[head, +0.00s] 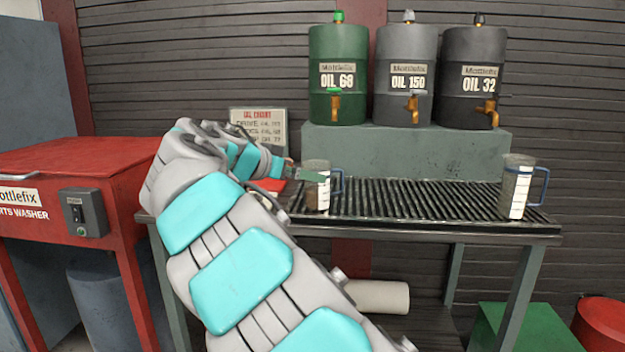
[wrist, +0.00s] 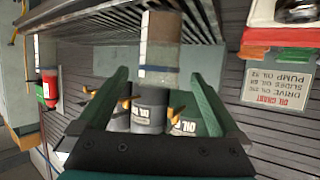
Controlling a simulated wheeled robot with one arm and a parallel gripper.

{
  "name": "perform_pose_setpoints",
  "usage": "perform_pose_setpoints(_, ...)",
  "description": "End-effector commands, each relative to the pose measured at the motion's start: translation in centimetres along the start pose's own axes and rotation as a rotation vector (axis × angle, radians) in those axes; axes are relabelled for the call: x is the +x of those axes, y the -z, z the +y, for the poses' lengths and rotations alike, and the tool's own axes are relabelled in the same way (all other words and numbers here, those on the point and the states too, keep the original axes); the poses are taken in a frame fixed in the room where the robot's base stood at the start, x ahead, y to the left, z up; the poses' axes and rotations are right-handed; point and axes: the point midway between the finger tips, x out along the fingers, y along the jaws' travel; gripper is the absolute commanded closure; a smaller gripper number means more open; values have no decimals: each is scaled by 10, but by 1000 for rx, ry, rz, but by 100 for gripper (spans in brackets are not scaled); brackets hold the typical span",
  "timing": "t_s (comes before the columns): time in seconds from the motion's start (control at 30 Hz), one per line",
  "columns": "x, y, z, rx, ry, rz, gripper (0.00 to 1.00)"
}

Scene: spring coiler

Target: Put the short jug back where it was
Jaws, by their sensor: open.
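The shorter-looking clear jug (head: 316,199) has a white scale strip and a blue handle. It stands upright at the left end of the slatted rack. My gripper (head: 308,176) is at its left side, with a green finger across the upper jug. In the wrist view the jug (wrist: 160,48) shows between the open green fingers (wrist: 158,80), with gaps at both sides. I cannot tell whether a finger touches it. A taller-looking jug (head: 517,188) with a blue handle stands at the rack's right end.
The slatted rack (head: 420,200) is clear between the jugs. Behind it, a raised grey-green block (head: 405,150) carries the green OIL 68 (head: 338,55), grey OIL 150 (head: 405,55) and dark OIL 32 (head: 473,55) drums with taps. A red parts washer (head: 75,160) stands left.

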Motion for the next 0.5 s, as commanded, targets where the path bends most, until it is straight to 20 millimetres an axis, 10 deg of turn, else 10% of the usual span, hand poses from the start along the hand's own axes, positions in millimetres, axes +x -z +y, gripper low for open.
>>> perform_pose_setpoints(0.5,-54,0,0,0,0,0,0)
